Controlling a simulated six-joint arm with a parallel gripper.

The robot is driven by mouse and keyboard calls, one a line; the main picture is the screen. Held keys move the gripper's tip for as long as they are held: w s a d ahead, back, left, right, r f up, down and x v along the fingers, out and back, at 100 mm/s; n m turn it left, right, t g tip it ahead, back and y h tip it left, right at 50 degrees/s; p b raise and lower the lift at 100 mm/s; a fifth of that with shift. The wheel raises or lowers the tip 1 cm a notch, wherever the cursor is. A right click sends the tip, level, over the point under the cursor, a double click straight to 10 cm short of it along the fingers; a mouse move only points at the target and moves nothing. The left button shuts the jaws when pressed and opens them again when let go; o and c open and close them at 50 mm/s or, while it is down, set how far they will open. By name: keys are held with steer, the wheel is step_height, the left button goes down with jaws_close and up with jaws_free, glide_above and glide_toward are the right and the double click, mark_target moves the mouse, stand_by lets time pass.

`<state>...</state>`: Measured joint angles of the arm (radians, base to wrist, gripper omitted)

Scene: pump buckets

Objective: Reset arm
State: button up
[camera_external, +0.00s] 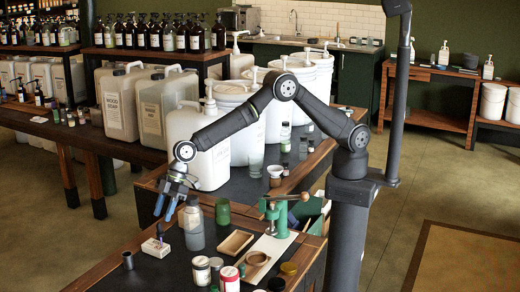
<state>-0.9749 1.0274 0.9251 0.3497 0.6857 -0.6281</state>
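My gripper (168,207) hangs from the dark grey arm at the left, pointing down over the front workbench. Its bluish fingers look spread, with nothing visible between them. Below it, apart from the fingertips, a small white block (155,248) lies on the bench with a thin purple-tipped item standing at it. A translucent grey bottle (194,229) stands just right of the gripper in the picture. My arm is bent, with its elbow raised high above the bench.
Large white jugs (190,128) and pump buckets (232,112) stand close behind the arm. A green press (277,218), a wooden tray (235,243), a green jar (223,211), a dark cup (128,261) and several small jars crowd the front bench. Open floor lies at the right.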

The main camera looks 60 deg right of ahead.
steer(key=w+v, duration=0.1)
steer(key=v, duration=0.7)
steer(key=x, duration=0.7)
steer(key=s+x, duration=0.1)
steer(key=x, duration=0.3)
steer(key=shift+a+f, duration=0.1)
steer(key=shift+f, duration=0.2)
step_height(320, 180, up, 5)
steer(key=shift+f, duration=0.25)
steer(key=w+d+r, duration=0.6)
steer(key=d+r, duration=0.1)
steer(key=d, duration=0.3)
steer(key=s+a+f, duration=0.3)
steer(key=s+a, duration=0.2)
steer(key=a, duration=0.2)
steer(key=s+a+f+m, duration=0.1)
steer(key=s+a+f, duration=0.2)
steer(key=s+a, duration=0.3)
steer(key=s+a+f+m+t, duration=0.1)
steer(key=s+a+f, duration=0.3)
steer(key=a, duration=0.4)
steer(key=shift+s+a, duration=0.25)
steer(key=shift+s, duration=0.55)
